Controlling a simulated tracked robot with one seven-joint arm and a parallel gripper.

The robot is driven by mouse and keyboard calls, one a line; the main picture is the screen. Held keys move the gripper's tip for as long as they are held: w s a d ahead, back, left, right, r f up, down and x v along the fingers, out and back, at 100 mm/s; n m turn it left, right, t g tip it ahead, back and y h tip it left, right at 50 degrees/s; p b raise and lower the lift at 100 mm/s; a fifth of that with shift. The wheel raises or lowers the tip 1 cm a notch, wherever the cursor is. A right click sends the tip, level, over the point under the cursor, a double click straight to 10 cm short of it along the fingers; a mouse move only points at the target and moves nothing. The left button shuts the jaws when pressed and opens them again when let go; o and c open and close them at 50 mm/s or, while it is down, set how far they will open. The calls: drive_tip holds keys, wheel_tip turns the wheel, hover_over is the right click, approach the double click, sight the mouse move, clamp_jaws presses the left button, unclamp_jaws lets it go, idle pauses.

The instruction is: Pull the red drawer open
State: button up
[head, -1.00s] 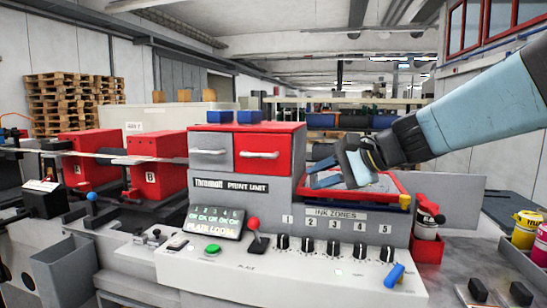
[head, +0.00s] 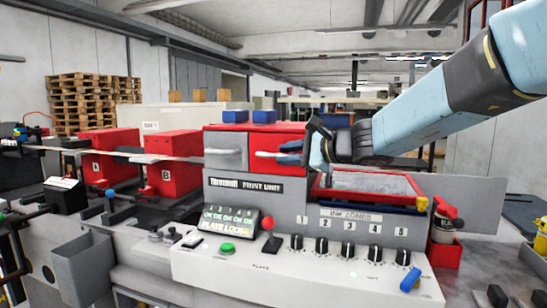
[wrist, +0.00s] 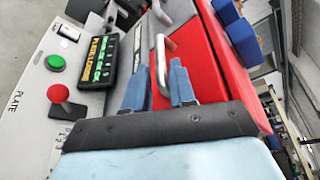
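The red drawer (head: 268,142) sits shut in the upper right of the print unit, with a pale bar handle (head: 266,154) across its front. In the wrist view its red front (wrist: 192,58) and handle (wrist: 164,58) show close up. My gripper (head: 284,152) is at the right end of the handle in the head view. In the wrist view its two blue fingers (wrist: 161,78) are apart, and the near end of the handle shows between them. I cannot tell whether either finger touches it.
A grey drawer (head: 225,141) with its own handle is left of the red one. Blue blocks (head: 264,116) stand on top of the unit. A red-rimmed ink tray (head: 367,193) lies below my arm. A red-knobbed lever (head: 268,226) and control panel stand below and in front.

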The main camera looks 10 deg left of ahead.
sight(279, 155)
drive_tip(key=shift+x, duration=2.6)
clamp_jaws()
